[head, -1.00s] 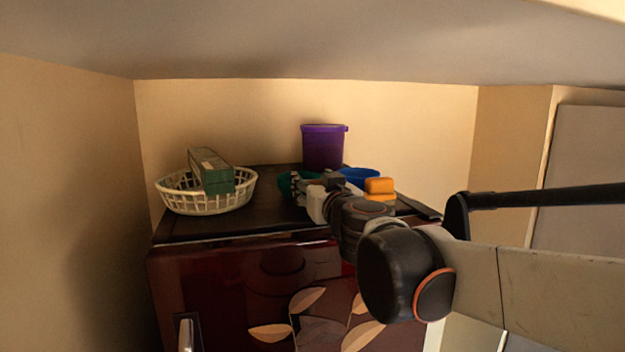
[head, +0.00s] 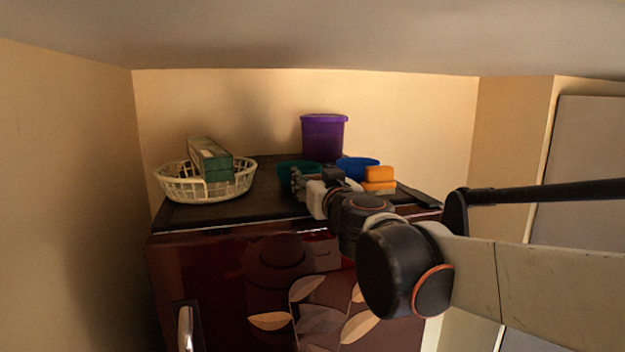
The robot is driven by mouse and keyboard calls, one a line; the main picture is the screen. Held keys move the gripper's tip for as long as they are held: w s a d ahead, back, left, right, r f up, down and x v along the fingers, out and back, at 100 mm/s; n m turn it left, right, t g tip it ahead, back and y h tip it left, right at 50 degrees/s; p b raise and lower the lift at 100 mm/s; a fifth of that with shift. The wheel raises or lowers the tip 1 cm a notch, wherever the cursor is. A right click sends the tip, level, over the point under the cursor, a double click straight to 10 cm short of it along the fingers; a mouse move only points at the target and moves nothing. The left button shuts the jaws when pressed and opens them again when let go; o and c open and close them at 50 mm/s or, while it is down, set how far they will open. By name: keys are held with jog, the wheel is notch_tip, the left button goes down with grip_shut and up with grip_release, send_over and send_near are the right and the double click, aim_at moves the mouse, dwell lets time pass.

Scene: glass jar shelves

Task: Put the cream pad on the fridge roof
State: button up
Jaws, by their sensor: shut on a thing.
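The fridge roof (head: 255,205) is the dark flat top of a glossy dark red fridge. My gripper (head: 298,184) is over the middle of the roof, reaching in from the right. Its fingers are small and partly hidden by my wrist. A small cream-white piece (head: 317,198) shows at the gripper; I take it to be the cream pad, though it is hard to tell from the gripper's own body. I cannot tell whether it touches the roof.
A white basket (head: 165,188) with a green box (head: 214,168) stands left on the roof. A purple bin (head: 323,137) stands behind. Teal (head: 287,170) and blue (head: 360,168) containers and orange blocks (head: 380,175) crowd near my gripper. Bare roof lies between basket and gripper.

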jog(key=shift+f, duration=0.2)
jog(key=o, duration=1.2)
jog(key=shift+s, duration=0.1)
jog(key=v, duration=1.2)
jog(key=s+f+n+g+y, duration=0.2)
jog(key=s+f+g, duration=0.2)
jog(key=s+f, duration=0.25)
jog(key=s+d+f+m+g+h, duration=0.35)
jog(key=s+d+f, duration=0.25)
jog(key=d+f, duration=0.3)
jog(key=s+d+f+m+g+h, duration=0.2)
jog(key=s+d+f+g+h, duration=0.15)
jog(key=s+d+f, duration=0.55)
jog(key=shift+t, duration=0.4)
jog(key=w+f+b, duration=0.1)
jog(key=f+b, duration=1.1)
jog(key=f, duration=0.1)
jog(key=w+a+f+b, duration=0.1)
jog(key=f+b, duration=1.2)
jog(key=a+f+b, duration=0.1)
jog(key=f+b, duration=1.2)
jog(key=f, duration=0.1)
jog(key=shift+w, duration=0.4)
